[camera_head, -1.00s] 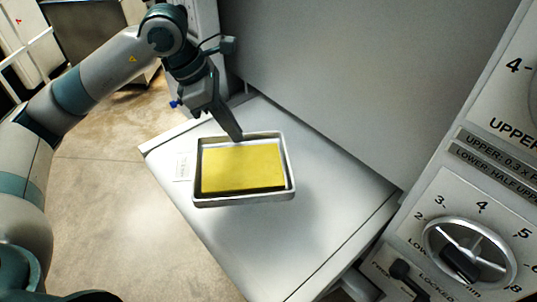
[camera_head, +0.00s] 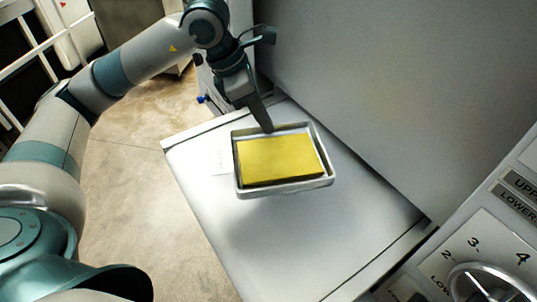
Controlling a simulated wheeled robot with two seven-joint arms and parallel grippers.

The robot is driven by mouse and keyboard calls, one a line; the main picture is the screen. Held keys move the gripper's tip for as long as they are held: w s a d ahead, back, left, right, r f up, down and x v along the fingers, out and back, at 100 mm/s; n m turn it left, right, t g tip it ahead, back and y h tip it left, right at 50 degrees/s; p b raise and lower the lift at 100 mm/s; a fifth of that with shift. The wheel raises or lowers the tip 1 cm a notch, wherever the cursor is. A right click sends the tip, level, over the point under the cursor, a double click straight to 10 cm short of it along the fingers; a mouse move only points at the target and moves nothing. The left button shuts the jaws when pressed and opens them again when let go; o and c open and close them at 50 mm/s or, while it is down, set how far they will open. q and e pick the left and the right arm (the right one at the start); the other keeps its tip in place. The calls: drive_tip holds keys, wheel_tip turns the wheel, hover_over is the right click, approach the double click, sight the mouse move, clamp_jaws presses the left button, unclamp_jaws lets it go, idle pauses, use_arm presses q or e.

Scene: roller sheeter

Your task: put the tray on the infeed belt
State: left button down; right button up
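The white tray (camera_head: 240,190) with raised rims holds a flat yellow slab (camera_head: 280,160). It is over the pale flat machine surface (camera_head: 300,255), near its far left part. A soft shadow in front of the tray suggests it is held a little above the surface. My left gripper (camera_head: 267,129) comes down from above and is shut on the tray's far rim. The fingertips are partly hidden behind the rim. My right gripper is not in view.
A tall grey panel (camera_head: 390,90) rises along the right side of the surface. A control panel with a dial (camera_head: 490,285) is at the lower right. A small label (camera_head: 220,161) lies left of the tray. The front of the surface is bare.

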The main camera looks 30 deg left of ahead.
sight(263, 134)
use_arm(q)
wheel_tip(263, 134, down, 3)
drive_tip(key=shift+s+f+p, duration=0.1)
drive_tip(key=shift+s+p, duration=0.05)
drive_tip(key=shift+p, duration=0.3)
drive_tip(key=shift+f, duration=0.35)
drive_tip(key=shift+f+p, duration=0.3)
drive_tip(key=shift+f, duration=0.25)
drive_tip(key=shift+f+p, duration=0.45)
drive_tip(key=shift+f, duration=1.05)
